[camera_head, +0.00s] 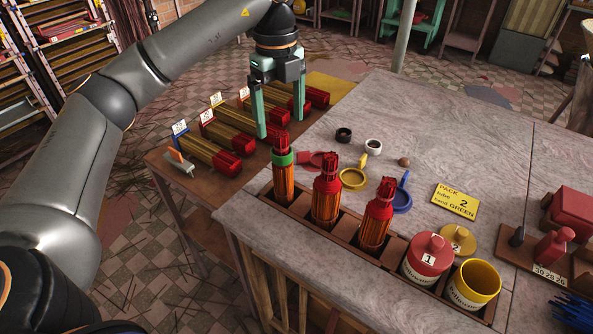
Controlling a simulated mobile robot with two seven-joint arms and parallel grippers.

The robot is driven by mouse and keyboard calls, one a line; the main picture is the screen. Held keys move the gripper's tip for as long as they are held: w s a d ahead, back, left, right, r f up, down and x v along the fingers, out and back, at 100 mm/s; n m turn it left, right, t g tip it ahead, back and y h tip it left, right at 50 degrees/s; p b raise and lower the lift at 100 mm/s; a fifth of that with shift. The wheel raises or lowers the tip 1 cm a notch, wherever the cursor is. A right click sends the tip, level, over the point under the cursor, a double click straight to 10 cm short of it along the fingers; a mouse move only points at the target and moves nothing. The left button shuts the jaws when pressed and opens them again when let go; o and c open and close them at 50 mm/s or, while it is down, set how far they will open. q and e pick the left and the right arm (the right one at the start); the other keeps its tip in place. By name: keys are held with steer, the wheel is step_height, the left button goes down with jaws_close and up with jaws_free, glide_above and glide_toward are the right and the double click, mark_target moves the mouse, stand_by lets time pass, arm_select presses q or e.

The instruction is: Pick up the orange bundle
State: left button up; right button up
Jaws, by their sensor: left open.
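Three upright bundles of orange-brown sticks with red tips stand in the wooden rack at the table's front edge: a left one with a green band (285,185), a middle one (326,198) and a right one (376,222). I cannot tell which one the task calls the orange bundle. My left gripper (280,126) points down with its green fingers wide apart and nothing between them. It is above and behind the green-banded bundle, near the side shelf's right edge. My right gripper is not in view.
The side shelf (165,160) holds several lying bundles with red ends and number tags. Yellow (352,179) and blue (402,198) rings lie behind the rack. A yellow sign (455,200) reads "PACK tube 2 band GREEN". Red (428,258) and yellow (473,283) tubs stand right. The table's back is clear.

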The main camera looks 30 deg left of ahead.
mark_target(282, 162)
arm_select(q)
steer(key=shift+w+a+r, duration=0.2)
steer(key=shift+a, duration=0.05)
steer(key=shift+a+f, duration=0.1)
steer(key=shift+f, duration=0.15)
steer(key=f, duration=0.5)
steer(key=shift+s+f, duration=0.2)
steer(key=shift+f, duration=0.1)
steer(key=shift+d+f, duration=0.15)
steer(key=shift+f, duration=1.4)
steer(key=shift+d+f, duration=0.1)
steer(key=shift+f, duration=1.4)
steer(key=shift+c, duration=0.2)
jaws_close()
steer(key=shift+w, duration=0.1)
